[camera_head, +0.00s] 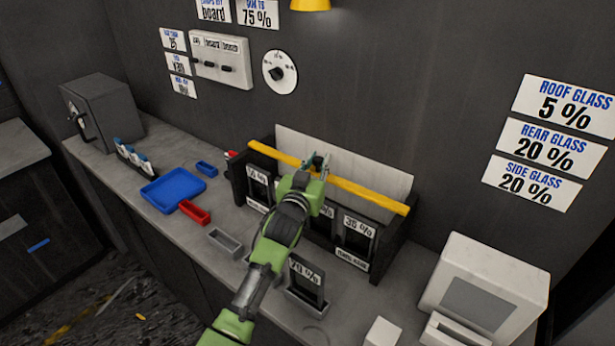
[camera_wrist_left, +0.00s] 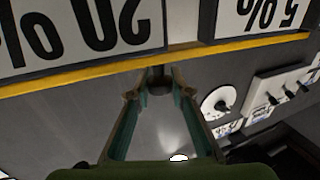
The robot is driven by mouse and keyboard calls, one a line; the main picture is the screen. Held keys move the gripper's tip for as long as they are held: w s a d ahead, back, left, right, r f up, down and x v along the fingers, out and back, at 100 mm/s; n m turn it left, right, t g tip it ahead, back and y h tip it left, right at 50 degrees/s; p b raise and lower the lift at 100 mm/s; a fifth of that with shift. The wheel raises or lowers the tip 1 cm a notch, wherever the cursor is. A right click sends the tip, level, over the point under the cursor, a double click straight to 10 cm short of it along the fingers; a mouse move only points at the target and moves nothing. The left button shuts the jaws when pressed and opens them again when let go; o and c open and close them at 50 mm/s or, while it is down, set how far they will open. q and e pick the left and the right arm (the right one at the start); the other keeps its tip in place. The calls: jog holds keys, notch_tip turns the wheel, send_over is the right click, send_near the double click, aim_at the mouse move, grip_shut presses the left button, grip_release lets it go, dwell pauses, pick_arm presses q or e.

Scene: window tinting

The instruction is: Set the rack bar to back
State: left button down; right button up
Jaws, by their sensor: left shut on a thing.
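The rack bar (camera_head: 365,193) is a long yellow bar along the top of the dark rack (camera_head: 388,252), in front of a pale panel (camera_head: 385,178). My left gripper (camera_head: 317,162) is at the middle of the bar, its arm reaching over the rack's front. In the left wrist view, the bar (camera_wrist_left: 60,80) crosses the picture, and the gripper's fingertips (camera_wrist_left: 158,84) close on a small dark knob (camera_wrist_left: 158,74) at the bar. My arm hides part of the rack's middle. The right gripper is out of view.
The rack holds dark cards with percent labels; a 70 % card (camera_head: 306,278) stands in front. A blue tray (camera_head: 173,188), red tray (camera_head: 194,211) and grey tray (camera_head: 225,242) lie left. A white machine (camera_head: 485,290) stands right. A dial (camera_head: 280,72) is on the wall.

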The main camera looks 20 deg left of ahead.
aim_at(317, 172)
pick_arm(q)
jog(key=shift+w+d+r+b, duration=0.1)
jog(key=shift+w+d+b, duration=0.1)
jog(key=shift+w, duration=0.45)
jog(key=shift+w+d+b, duration=0.2)
jog(key=shift+w, duration=0.4)
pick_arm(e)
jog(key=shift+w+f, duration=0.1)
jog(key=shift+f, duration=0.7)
pick_arm(q)
jog(key=c, duration=2)
grip_release()
jog(key=shift+o, duration=1.1)
jog(key=shift+w+d, duration=0.1)
jog(key=shift+s, duration=3.65)
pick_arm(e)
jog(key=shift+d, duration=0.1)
pick_arm(q)
jog(key=shift+f, duration=0.2)
